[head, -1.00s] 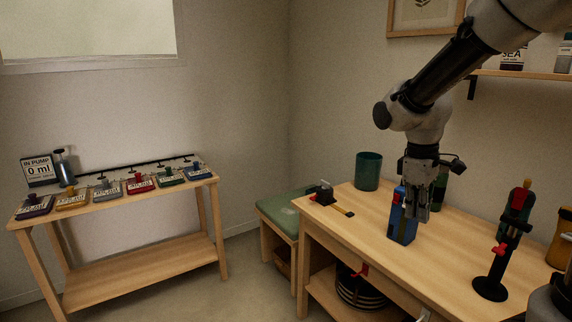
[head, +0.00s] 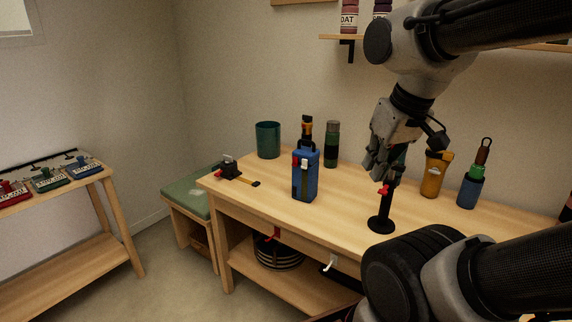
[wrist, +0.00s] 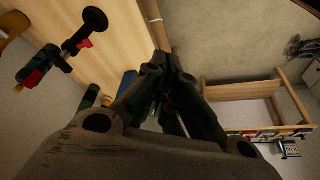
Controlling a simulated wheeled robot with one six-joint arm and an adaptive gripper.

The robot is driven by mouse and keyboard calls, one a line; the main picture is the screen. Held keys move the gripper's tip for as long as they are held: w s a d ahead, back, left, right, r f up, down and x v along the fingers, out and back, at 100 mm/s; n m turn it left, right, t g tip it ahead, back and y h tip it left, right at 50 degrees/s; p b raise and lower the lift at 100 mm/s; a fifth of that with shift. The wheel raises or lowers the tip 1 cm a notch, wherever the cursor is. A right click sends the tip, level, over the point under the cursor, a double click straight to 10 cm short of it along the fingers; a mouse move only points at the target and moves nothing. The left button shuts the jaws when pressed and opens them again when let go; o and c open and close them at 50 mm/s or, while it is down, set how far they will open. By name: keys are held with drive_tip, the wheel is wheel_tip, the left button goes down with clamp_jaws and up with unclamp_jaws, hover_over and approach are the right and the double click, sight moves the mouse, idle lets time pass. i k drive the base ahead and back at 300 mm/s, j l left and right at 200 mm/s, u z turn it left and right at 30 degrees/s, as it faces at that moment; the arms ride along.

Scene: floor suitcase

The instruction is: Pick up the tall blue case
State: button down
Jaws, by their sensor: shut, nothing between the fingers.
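The tall blue case (head: 305,180) stands upright on the wooden table (head: 340,210), left of the middle in the head view. It has red and pale patches on its front, and an orange and black top shows above it. My gripper (head: 376,172) is shut and empty, to the right of the case and apart from it, above the table. In the wrist view my gripper (wrist: 168,65) has its fingers together, and a small blue patch beside them may be part of the case; most of it is hidden there.
A black stand with a red clamp (head: 382,215) is just below my gripper. A dark green bottle (head: 332,145) and a green cup (head: 268,140) stand behind the case. A yellow bottle (head: 433,178) and a blue-green bottle (head: 470,187) are to the right. A small clamp tool (head: 232,172) lies left.

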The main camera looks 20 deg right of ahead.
sight(304, 181)
drive_tip(key=i+j+z, duration=0.1)
drive_tip(key=z, duration=0.4)
drive_tip(key=i+j+z, duration=0.1)
drive_tip(key=z, duration=0.35)
drive_tip(key=i+j+z, duration=0.2)
drive_tip(key=j, duration=0.25)
drive_tip(key=j+z, duration=0.15)
drive_tip(key=j, duration=0.3)
drive_tip(key=i+j+z, duration=0.2)
drive_tip(key=j, duration=0.95)
drive_tip(key=i, duration=0.05)
